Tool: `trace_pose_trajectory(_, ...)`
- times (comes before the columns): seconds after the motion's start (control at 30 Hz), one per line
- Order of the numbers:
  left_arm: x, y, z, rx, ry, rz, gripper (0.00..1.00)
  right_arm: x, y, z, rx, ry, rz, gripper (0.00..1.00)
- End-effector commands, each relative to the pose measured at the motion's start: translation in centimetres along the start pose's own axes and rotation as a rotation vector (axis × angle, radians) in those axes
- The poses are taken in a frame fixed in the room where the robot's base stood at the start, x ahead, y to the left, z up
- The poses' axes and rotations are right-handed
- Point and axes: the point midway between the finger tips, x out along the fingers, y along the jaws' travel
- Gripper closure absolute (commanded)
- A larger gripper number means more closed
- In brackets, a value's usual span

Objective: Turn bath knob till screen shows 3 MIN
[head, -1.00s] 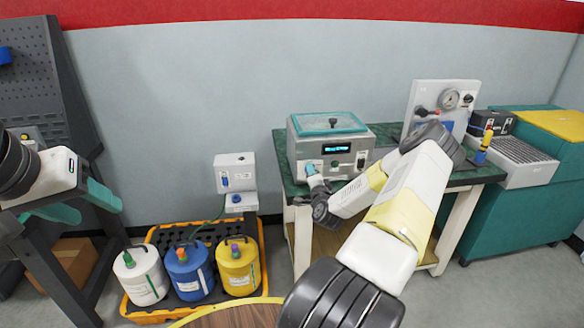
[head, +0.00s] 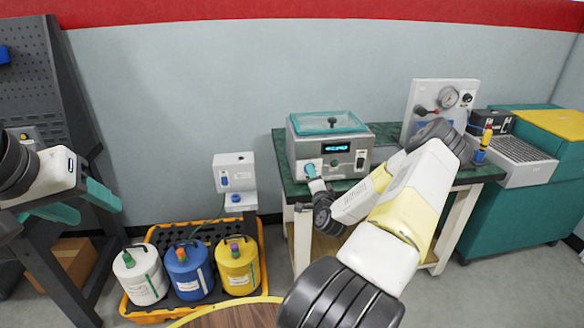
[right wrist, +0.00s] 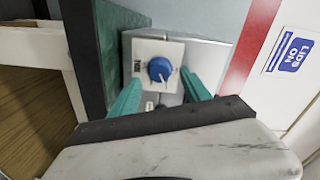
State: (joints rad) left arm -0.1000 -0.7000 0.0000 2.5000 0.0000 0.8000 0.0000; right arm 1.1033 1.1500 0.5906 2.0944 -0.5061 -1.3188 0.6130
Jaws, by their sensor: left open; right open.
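The bath (head: 300,150) is a grey box with a teal-rimmed lid on the green-topped table. Its dark screen (head: 336,149) shows cyan characters too small to read. In the right wrist view the round blue knob (right wrist: 160,69) sits on a pale plate, with a light pointer mark toward its lower right. My right gripper (right wrist: 160,98) is open, its teal fingers on either side of the knob's line; I cannot tell whether they touch it. In the head view my right wrist hides part of the bath's lower left front. My left gripper (head: 78,205) is open and empty at the far left.
A white gauge panel (head: 420,100) stands right of the bath. A yellow-edged tray (head: 262,262) with white, blue and yellow jugs is on the floor at left. A small white wall unit (head: 234,172) is between them. A "LIDS ON" sign (right wrist: 292,51) is at right in the wrist view.

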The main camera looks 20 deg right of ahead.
Motion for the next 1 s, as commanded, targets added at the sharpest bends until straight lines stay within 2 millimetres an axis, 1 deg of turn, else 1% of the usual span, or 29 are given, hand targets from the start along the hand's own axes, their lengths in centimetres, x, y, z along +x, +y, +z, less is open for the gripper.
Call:
trace_pose_trajectory(0.03,0.0,0.0,0.0,0.000,0.000,0.000,0.48,-1.0,0.1,-0.1,0.000,0.000,0.002,0.44)
trace_pose_trajectory(0.13,0.0,0.0,0.0,0.000,0.000,0.000,0.48,-2.6,0.1,0.0,0.001,0.000,0.003,0.44)
trace_pose_trajectory(0.2,0.0,0.0,0.0,0.000,0.000,0.000,0.48,-3.4,0.1,-0.1,0.001,0.001,0.002,0.44)
trace_pose_trajectory(0.33,0.0,0.0,0.0,0.000,0.000,0.000,0.48,-4.2,0.1,-0.1,0.000,0.001,0.002,0.44)
trace_pose_trajectory(0.83,0.0,0.0,0.0,0.000,0.000,0.000,0.48,-4.2,0.0,0.0,-0.004,-0.003,0.001,0.44)
trace_pose_trajectory(0.9,0.0,0.0,0.0,0.000,0.000,0.000,0.48,-4.0,-0.5,0.4,-0.028,-0.025,0.005,0.44)
trace_pose_trajectory(0.97,0.0,0.0,0.0,0.000,0.000,0.000,0.48,-3.7,-1.3,1.2,-0.070,-0.068,0.014,0.44)
trace_pose_trajectory(1.0,0.0,0.0,0.0,0.000,0.000,0.000,0.48,-3.4,-2.1,1.9,-0.111,-0.108,0.024,0.44)
